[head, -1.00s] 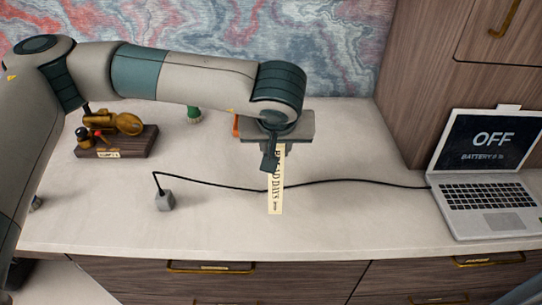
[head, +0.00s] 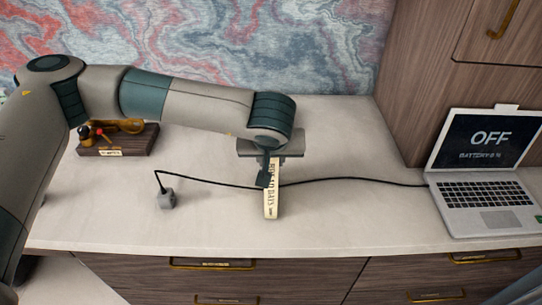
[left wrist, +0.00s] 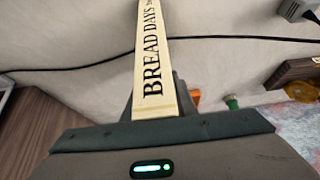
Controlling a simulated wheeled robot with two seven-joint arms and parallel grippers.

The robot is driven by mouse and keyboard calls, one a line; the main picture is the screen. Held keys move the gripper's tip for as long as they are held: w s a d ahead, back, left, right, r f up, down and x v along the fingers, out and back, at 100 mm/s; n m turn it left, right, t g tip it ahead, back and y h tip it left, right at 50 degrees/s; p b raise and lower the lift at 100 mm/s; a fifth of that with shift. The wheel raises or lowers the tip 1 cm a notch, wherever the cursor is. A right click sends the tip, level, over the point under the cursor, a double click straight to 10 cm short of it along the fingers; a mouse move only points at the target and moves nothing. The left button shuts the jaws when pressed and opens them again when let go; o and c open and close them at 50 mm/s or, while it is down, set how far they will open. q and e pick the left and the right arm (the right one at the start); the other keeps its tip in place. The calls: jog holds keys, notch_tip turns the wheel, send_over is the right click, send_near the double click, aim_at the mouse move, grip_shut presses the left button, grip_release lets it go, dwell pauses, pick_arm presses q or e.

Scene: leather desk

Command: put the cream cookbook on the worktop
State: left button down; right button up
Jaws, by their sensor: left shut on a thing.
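The cream cookbook (head: 271,203) has a narrow spine lettered "BREAD DAYS". It also shows in the left wrist view (left wrist: 155,70), running away from the gripper. My left gripper (head: 268,172) is shut on it, over the middle of the worktop (head: 350,225). The book's spine faces the head camera, and its upper end is hidden behind the gripper. I cannot tell whether its lower end touches the worktop. My right gripper is not in view.
A black cable (head: 350,179) runs behind the book from a grey block (head: 167,199) to an open laptop (head: 486,180) at the right. A wooden stand (head: 118,142) with a brass object is at the back left.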

pick_arm(q)
jog(key=shift+f, duration=0.15)
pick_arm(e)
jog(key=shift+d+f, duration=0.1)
pick_arm(q)
jog(key=c, duration=1.4)
grip_release()
jog(key=shift+c, duration=0.2)
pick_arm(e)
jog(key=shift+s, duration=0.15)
pick_arm(q)
notch_tip(320, 180, up, 10)
jog(key=b, duration=0.3)
send_over(271, 167)
jog(key=w, duration=0.1)
jog(key=shift+w+f, duration=0.15)
jog(key=shift+s+r, duration=0.3)
jog(key=shift+r, duration=0.2)
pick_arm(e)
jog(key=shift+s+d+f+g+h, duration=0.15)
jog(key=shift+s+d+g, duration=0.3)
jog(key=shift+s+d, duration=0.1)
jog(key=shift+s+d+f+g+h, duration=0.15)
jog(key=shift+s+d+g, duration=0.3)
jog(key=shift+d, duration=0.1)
